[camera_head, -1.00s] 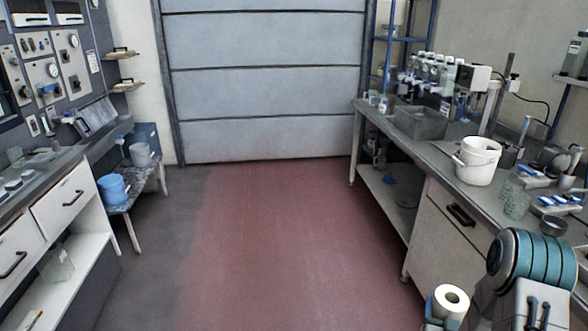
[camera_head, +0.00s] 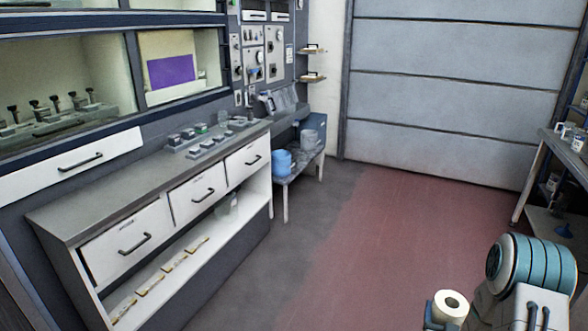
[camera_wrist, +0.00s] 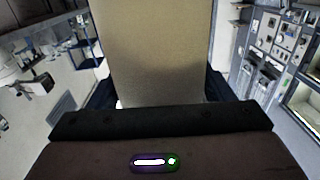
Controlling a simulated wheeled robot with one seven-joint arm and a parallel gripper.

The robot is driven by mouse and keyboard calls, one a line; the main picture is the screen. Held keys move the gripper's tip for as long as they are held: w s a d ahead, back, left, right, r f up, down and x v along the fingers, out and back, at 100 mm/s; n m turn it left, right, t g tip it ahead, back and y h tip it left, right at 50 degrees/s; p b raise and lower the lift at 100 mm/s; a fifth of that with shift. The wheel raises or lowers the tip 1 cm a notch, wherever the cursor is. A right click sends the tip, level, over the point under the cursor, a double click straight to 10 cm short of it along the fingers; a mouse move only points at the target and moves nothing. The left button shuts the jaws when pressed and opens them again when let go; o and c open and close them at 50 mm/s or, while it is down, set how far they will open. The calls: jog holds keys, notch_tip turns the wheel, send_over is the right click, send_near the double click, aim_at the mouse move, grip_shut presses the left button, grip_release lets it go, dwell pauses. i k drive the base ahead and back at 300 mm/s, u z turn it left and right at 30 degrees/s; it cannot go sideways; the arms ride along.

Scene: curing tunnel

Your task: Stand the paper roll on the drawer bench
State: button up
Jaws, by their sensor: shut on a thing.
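The paper roll (camera_head: 449,306) is white with a brown core hole and shows at the bottom right of the head view, its end facing up. My gripper (camera_head: 440,322) is shut on it, and only a little blue of the gripper shows there. In the wrist view the roll (camera_wrist: 158,50) fills the middle as a tan surface between the dark jaws of my gripper (camera_wrist: 160,98). The drawer bench (camera_head: 150,185) stands at the left, with a grey top and white drawers with black handles along its front. The roll is well apart from it.
Small devices (camera_head: 205,140) stand on the back right part of the bench top; its near left part is bare. A low stool-like table (camera_head: 312,158) with a blue bucket (camera_head: 282,163) is beyond the bench. Red floor (camera_head: 400,230) lies open in the middle. Another bench (camera_head: 556,150) stands right.

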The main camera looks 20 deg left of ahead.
aim_at(137, 184)
jog(key=u, duration=1.8)
jog(key=i, duration=1.1)
jog(key=z, duration=0.05)
